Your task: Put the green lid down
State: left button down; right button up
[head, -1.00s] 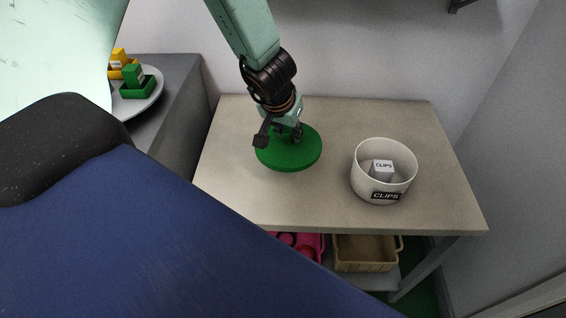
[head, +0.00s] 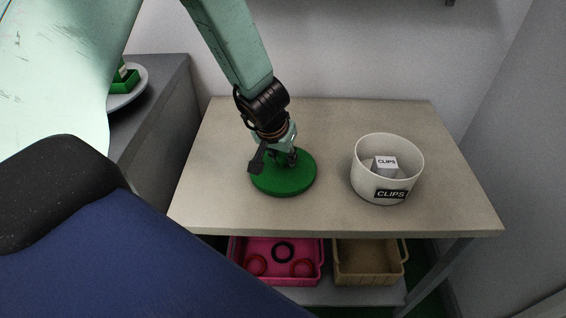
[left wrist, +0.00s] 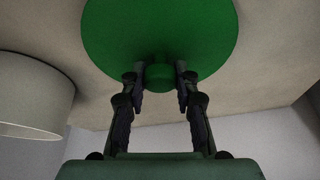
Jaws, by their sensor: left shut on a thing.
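The green lid (head: 290,183) is a flat round disc with a small knob on top. It is over the left part of the beige table, level and on or very close to the top; I cannot tell whether it touches. My left gripper (head: 274,162) is above it, pointing down, shut on the knob. In the left wrist view the lid (left wrist: 160,30) fills the upper middle, and the fingers of my left gripper (left wrist: 160,80) are on both sides of the knob. My right gripper is not in view.
A white round tub (head: 376,190) labelled CLIPS, with a small box inside, stands right of the lid on the table (head: 330,125). Below are a pink tray (head: 237,270) with rings and a tan bin (head: 370,270). A grey plate (head: 140,88) with a green block sits on the grey cabinet at left.

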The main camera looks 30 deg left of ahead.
pick_arm(q)
jog(key=shift+d+f, duration=0.1)
jog(key=shift+f, duration=0.15)
jog(key=c, duration=1)
grip_release()
jog(key=shift+r, duration=0.35)
jog(key=p+v, duration=0.8)
jog(key=v, duration=0.3)
jog(key=shift+s+r, duration=0.25)
